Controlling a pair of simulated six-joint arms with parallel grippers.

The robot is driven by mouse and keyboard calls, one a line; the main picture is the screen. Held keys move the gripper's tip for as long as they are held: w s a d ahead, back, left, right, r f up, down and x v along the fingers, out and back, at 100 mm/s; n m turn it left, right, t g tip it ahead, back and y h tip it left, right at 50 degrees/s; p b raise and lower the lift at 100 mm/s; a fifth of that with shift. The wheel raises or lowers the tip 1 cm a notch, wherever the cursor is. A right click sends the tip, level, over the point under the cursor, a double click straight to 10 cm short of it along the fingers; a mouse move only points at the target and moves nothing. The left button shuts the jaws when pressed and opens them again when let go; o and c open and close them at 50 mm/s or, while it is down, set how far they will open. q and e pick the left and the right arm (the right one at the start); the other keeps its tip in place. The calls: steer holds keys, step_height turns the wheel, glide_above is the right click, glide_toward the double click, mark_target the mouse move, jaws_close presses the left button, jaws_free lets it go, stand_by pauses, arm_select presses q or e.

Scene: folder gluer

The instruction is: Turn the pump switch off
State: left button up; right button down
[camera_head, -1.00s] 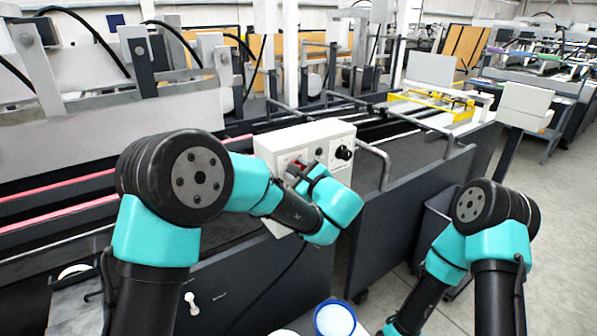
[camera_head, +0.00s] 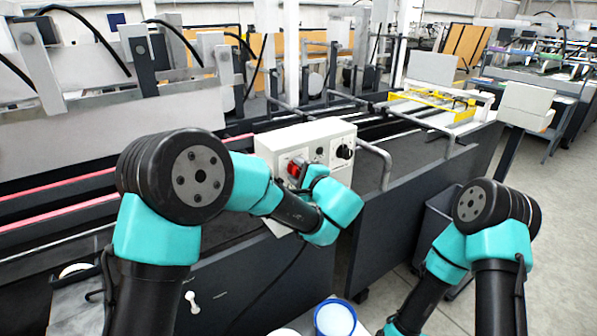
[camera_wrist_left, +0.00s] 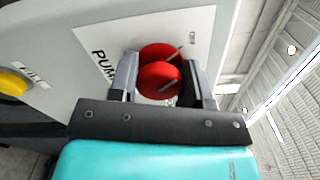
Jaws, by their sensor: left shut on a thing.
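The pump switch (camera_wrist_left: 160,75) is a red round knob on a white label plate marked "PUMP" in the left wrist view. In the head view its red part (camera_head: 295,168) shows on the white control box (camera_head: 330,134). My left gripper (camera_wrist_left: 166,80) is shut on the knob, with one finger on each side of it. In the head view my left gripper (camera_head: 301,172) is at the box's front and partly covers the switch. Which way the switch points is hard to tell. My right arm shows at the right, but its gripper is out of view.
A black knob (camera_head: 344,152) sits right of the switch on the same box. A yellow button (camera_wrist_left: 13,84) shows at the left of the wrist view. A bent metal rail (camera_head: 378,160) stands just right of the box. A blue-rimmed container (camera_head: 335,320) is at the bottom.

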stand_by(0.3)
arm_select(q)
steer(key=o, duration=0.9)
steer(key=shift+s+d, duration=0.1)
steer(key=v, duration=1.7)
steer(key=shift+d, duration=0.1)
